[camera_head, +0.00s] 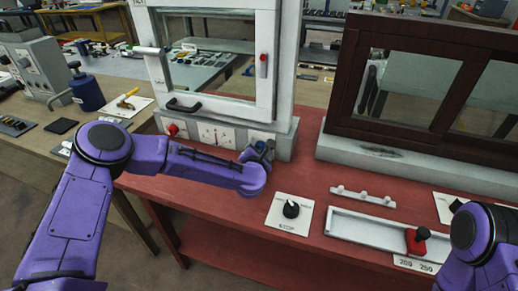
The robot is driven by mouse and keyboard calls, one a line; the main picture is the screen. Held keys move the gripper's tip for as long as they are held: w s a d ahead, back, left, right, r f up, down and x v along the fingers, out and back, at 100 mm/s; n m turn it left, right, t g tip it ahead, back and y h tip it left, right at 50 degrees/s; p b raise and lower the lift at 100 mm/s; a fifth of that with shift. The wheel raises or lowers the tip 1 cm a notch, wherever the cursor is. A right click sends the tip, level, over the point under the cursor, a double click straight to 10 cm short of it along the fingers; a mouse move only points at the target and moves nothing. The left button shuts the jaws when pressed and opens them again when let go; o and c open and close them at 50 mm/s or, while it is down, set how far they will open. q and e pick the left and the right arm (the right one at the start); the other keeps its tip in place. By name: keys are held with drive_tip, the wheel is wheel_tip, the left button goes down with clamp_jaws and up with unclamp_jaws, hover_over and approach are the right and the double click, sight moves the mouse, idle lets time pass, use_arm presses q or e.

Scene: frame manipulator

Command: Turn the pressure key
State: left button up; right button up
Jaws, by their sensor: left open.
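A grey base under the white window frame carries a row of white panels. One panel has a red knob (172,129), and another has a dial gauge (216,135) with a needle. My left gripper (263,150) is open in front of the rightmost panel (257,136), which it partly covers. I cannot clearly see a pressure key; one may be hidden there, and contact cannot be told. A black knob (291,209) on a white plate sits on the red table to the right. My right arm shows at the lower right, with its gripper out of view.
The white window frame (157,70) with a red-tipped handle stands above the base. A dark brown window frame (345,80) stands to the right. A grey rail tray (362,226) with a red slider (416,240) lies on the red table (225,215), whose front middle is bare.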

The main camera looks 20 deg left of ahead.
use_arm(q)
drive_tip(key=c, duration=1.1)
drive_tip(key=shift+o, duration=0.2)
drive_tip(key=m+b, duration=0.1)
drive_tip(key=m+y+b, duration=0.1)
drive_tip(key=shift+d+f+m+t+b, duration=0.2)
drive_tip(key=shift+f+m+t+b, duration=0.1)
drive_tip(key=shift+t+b, duration=0.1)
drive_tip(key=shift+m+t+y+b, duration=0.35)
drive_tip(key=shift+m+b, duration=0.4)
drive_tip(key=shift+m, duration=0.3)
drive_tip(key=shift+m+t+y+b, duration=0.25)
drive_tip(key=shift+m+y+b, duration=0.2)
drive_tip(key=shift+m+b, duration=0.45)
drive_tip(key=shift+m, duration=0.25)
